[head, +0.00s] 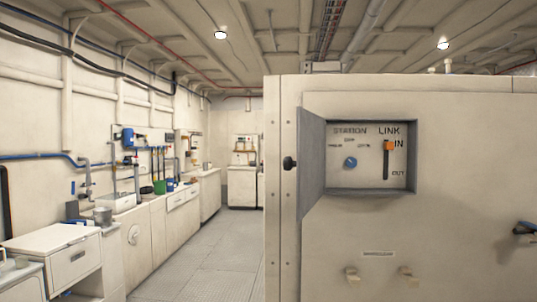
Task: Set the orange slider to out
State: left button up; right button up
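The orange slider (390,146) sits at the top of a dark vertical slot (386,168), beside the label IN. The label OUT (398,173) is at the slot's lower end, and LINK is printed above. The slider is on a pale panel (350,178) recessed in a grey-framed box on a cream cabinet. The box's grey door (312,157) stands open to the left, with a black knob (289,163) at its outer edge. Neither of my grippers is in the head view.
A blue knob (350,162) under the label STATION is left of the slider on the same panel. Small beige fittings (352,275) stick out low on the cabinet, and a dark and blue handle (524,229) is at the right edge. A clear grey floor aisle (205,255) runs left of the cabinet.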

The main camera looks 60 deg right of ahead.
aim_at(387, 146)
jog(key=i, duration=1)
jog(key=z, duration=3.15)
jog(key=i, duration=0.5)
